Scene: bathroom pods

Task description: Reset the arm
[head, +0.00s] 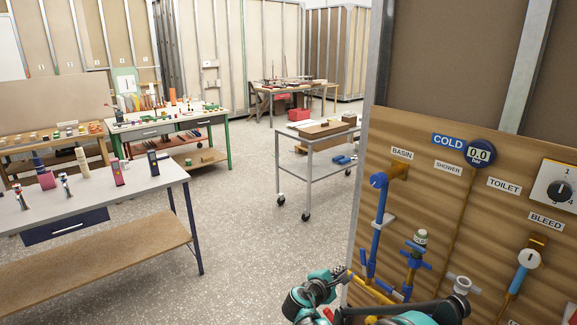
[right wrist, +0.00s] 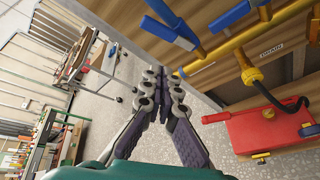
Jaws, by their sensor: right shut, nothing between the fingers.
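My right gripper (head: 342,274) is low in the head view, in front of the lower left part of the wooden plumbing panel (head: 430,190). In the right wrist view its two fingers (right wrist: 165,80) meet at the tips, shut with nothing between them. The teal links of my right arm fill the bottom of the head view and hide part of the yellow and blue pipes there. In the wrist view, the fingertips are apart from the blue handles (right wrist: 172,32) and the yellow pipe (right wrist: 232,45). My left gripper is not in view.
The panel has a COLD gauge (head: 481,153) reading 0.0, a blue basin pipe (head: 379,210) and a bleed dial (head: 559,185). A wheeled cart (head: 313,140) and workbench (head: 90,195) stand left, with clear floor between.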

